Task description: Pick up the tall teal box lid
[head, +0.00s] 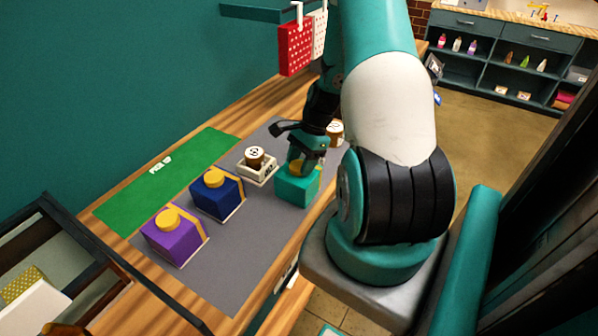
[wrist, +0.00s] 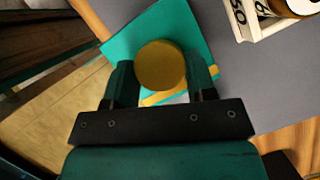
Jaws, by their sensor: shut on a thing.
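The teal box (head: 295,190) stands on the grey mat (head: 205,283), close to its right edge. Its teal lid (wrist: 150,38) fills the upper middle of the wrist view, with a round yellow knob (wrist: 161,65) on top and a yellow band at its near edge. My gripper (head: 303,162) is above the box, pointing down, with its fingers on both sides of the knob. The gripper is shut on the knob and also shows in the wrist view (wrist: 161,82). I cannot tell whether the lid is raised off the box; the fingers partly hide the knob.
A navy box (head: 217,200) and a purple box (head: 172,242), both with yellow knobs, stand to the left. A white holder (head: 257,175) with a brown-and-white spool is just behind. A green pick-up mat (head: 130,195) lies along the wall. A dark-framed tray (head: 88,262) is at lower left.

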